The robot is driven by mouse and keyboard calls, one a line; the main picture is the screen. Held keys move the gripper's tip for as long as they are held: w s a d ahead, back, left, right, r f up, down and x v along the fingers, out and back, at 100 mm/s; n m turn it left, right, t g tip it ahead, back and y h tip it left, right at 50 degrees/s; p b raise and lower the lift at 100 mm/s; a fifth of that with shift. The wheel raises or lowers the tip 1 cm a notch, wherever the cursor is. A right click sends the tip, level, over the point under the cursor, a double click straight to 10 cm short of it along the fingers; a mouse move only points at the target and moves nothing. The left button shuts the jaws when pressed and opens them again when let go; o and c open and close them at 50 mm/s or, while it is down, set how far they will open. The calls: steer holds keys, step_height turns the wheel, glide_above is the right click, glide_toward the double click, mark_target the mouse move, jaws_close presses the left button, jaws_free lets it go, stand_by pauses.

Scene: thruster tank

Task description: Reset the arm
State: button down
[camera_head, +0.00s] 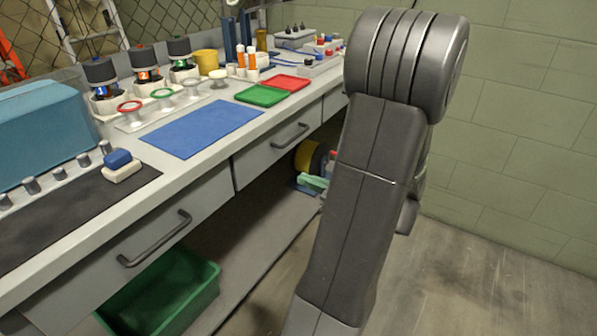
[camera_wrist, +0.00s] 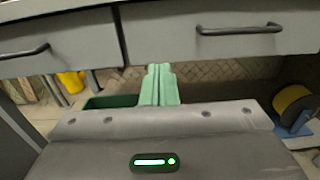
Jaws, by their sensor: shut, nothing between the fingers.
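My gripper (camera_wrist: 159,70) shows in the wrist view as two pale green fingers pressed together, with nothing between them. They point toward the drawer fronts of the workbench and sit below the drawer level in that picture. In the head view my arm is folded, with a large grey joint at the upper right and a link running down through the middle. A pale green piece, apparently my gripper fingers, pokes out left of that link (camera_head: 314,182); the rest of the gripper is hidden behind the arm. My own body with a green light fills the bottom of the wrist view.
The workbench (camera_head: 215,150) runs along the left, holding a blue mat (camera_head: 202,128), green tray (camera_head: 261,96), red tray (camera_head: 286,82) and several jars. Below are a green bin (camera_head: 165,295) and a yellow reel (camera_head: 308,157). Floor at right (camera_head: 490,280) is clear.

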steer(key=shift+s+d, duration=0.1)
steer(key=shift+d, duration=0.05)
steer(key=b, duration=0.3)
glide_toward(254, 160)
steer(key=x, duration=0.3)
steer(key=shift+x, duration=1.8)
steer(key=shift+s+r, duration=0.1)
